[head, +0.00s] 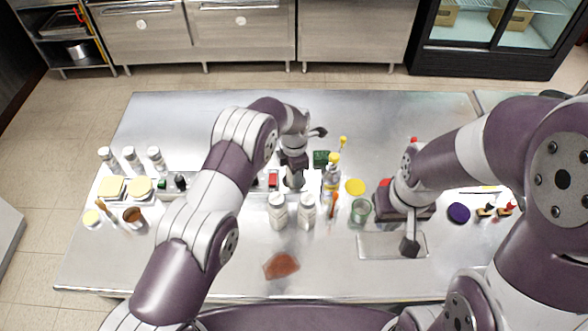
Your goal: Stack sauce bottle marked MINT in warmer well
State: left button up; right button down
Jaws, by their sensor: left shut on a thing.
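My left gripper (293,178) points down at the middle of the steel table, behind two white bottles. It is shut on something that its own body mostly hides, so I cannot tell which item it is. The white bottles (278,212) and (307,211) stand upright side by side; no MINT marking is readable on any bottle. A long narrow steel unit with openings (172,184) runs behind them, partly hidden by my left arm; I cannot tell whether it is the warmer. My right gripper (409,245) is over a shallow steel tray (375,247); its jaw state is unclear.
Several white bottles (131,158) stand at the back left, near yellow square items (112,188). A yellow-capped bottle (333,172), a green glass (360,210) and a yellow disc (355,187) crowd the middle. A brown-red flat piece (281,265) lies in front; bare table surrounds it.

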pick_arm(q)
jog(key=shift+a+f, duration=0.1)
jog(key=shift+f+b, duration=0.25)
jog(key=shift+b, duration=0.2)
jog(key=o, duration=1.2)
jog(key=shift+r, duration=0.15)
